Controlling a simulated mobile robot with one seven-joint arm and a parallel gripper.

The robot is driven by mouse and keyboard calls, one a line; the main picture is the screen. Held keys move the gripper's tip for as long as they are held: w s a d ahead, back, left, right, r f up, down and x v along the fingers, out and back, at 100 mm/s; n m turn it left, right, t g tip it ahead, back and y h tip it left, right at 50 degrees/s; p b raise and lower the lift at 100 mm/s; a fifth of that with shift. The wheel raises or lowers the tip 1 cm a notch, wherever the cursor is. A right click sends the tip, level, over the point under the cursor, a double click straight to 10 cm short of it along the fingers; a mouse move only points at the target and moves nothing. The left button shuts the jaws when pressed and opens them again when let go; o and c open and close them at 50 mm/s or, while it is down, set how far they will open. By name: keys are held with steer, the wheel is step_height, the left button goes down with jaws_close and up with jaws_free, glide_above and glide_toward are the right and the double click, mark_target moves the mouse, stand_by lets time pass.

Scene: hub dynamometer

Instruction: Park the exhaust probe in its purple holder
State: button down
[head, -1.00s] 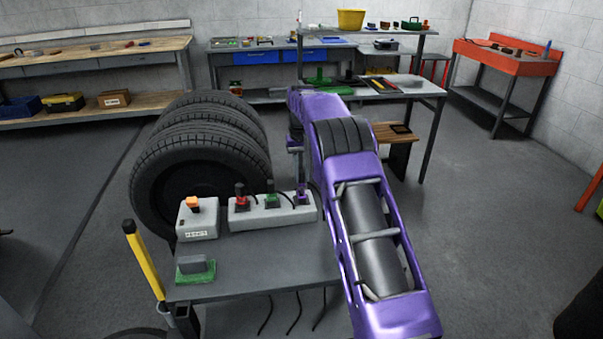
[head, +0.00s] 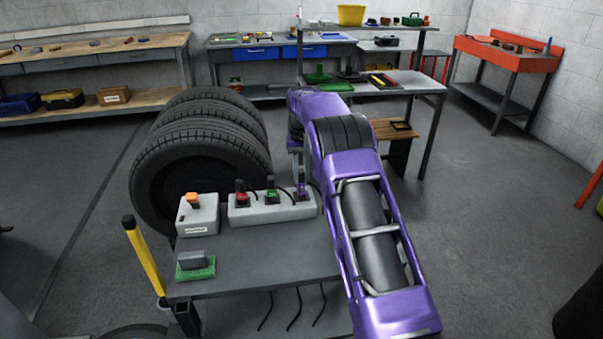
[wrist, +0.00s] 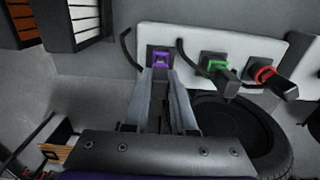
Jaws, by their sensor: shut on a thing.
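The purple holder (wrist: 160,58) is a socket at one end of the pale holder strip (head: 258,213). In the wrist view it lies straight ahead of my fingertips. My gripper (wrist: 158,78) is shut on the exhaust probe, a dark piece (wrist: 157,98) mostly hidden between the fingers. The fingertips are close up to the purple holder. I cannot tell how far the probe is inside it. In the head view my gripper (head: 300,180) points down at the right end of the strip.
On the same strip, black-handled plugs stand in the green holder (wrist: 216,66) and red holder (wrist: 264,74). Dark cables run beside them. A grey box with an orange button (head: 193,197) and a green-based block (head: 196,264) share the cart top (head: 265,255). Tyres (head: 200,165) stand behind.

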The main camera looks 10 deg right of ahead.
steer(key=shift+f, duration=0.15)
steer(key=shift+f, duration=0.5)
steer(key=c, duration=0.7)
jaws_free()
steer(key=shift+o, duration=0.2)
